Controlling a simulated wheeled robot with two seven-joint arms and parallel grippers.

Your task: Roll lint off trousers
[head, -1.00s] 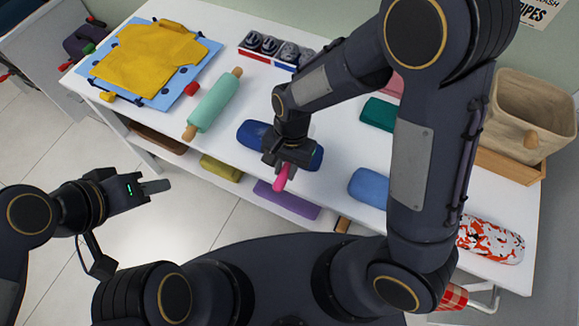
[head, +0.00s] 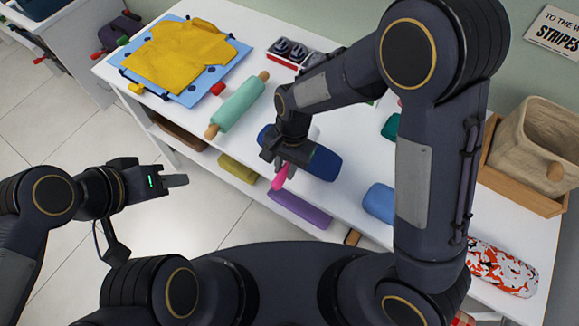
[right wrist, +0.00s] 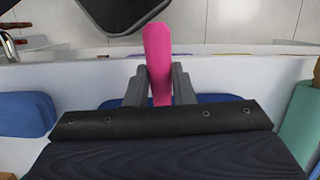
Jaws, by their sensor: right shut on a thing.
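A yellow folded garment (head: 186,55), seemingly the trousers, lies on a blue board (head: 214,78) at the table's far left. My right gripper (head: 282,166) is shut on a pink handle (head: 281,178), held over the table's front edge, right of the board and apart from it. In the right wrist view the pink handle (right wrist: 158,62) stands between the two fingers (right wrist: 160,88). The handle's other end is hidden, so I cannot tell what it carries. My left gripper (head: 176,181) is off the table over the floor, empty; its finger gap does not show.
A green rolling pin (head: 238,105) lies between the board and my right gripper. A dark blue rolled thing (head: 322,163) lies beneath that gripper. Black items in a box (head: 290,50) stand behind. A woven basket (head: 540,130) is at right. A lower shelf holds folded cloths (head: 300,209).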

